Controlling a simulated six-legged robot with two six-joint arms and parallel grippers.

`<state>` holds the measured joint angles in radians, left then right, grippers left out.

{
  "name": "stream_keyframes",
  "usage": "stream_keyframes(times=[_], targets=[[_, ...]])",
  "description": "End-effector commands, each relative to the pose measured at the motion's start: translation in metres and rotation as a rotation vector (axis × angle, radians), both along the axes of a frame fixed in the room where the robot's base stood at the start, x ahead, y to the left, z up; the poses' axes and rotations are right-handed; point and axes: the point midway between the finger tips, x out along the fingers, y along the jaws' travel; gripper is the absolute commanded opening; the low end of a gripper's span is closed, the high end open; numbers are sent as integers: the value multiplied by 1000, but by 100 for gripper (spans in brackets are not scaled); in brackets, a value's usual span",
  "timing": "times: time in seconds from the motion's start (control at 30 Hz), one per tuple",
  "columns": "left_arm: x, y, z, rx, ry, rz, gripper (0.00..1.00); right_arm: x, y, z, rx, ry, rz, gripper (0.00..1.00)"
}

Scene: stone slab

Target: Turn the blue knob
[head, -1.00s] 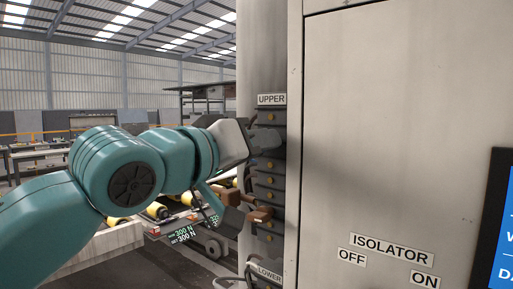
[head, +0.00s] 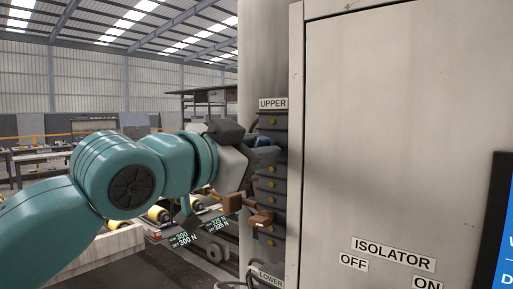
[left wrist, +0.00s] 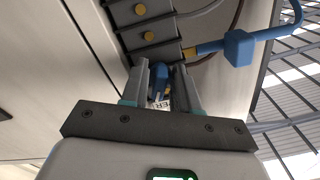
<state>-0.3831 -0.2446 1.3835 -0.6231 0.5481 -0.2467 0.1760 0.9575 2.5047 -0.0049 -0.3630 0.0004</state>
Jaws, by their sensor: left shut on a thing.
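A blue piece (head: 263,141), which I take to be the blue knob, shows partly behind my left gripper near the top of a dark terminal strip (head: 268,185). My left gripper (head: 268,155) reaches the upper part of this strip, below the UPPER label (head: 272,103). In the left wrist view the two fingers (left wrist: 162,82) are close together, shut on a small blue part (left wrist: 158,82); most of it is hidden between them. My right gripper is not in view.
A blue block with a blue cable (left wrist: 238,47) joins the strip beside the gripper. Brown blocks (head: 261,218) stick out lower down. A large pale cabinet (head: 400,130) stands at the right. Rollers (head: 160,213) lie behind my arm.

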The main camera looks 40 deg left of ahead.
Motion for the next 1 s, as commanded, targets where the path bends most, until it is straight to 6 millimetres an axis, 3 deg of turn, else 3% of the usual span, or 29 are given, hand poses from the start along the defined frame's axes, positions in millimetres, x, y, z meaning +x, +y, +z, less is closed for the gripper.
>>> stream_keyframes(times=[0.7, 1.0], targets=[[0, 2, 3, 667, -52, 2, 0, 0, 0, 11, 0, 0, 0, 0], [0, 3, 4, 877, -70, 3, 0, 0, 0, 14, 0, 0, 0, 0]])
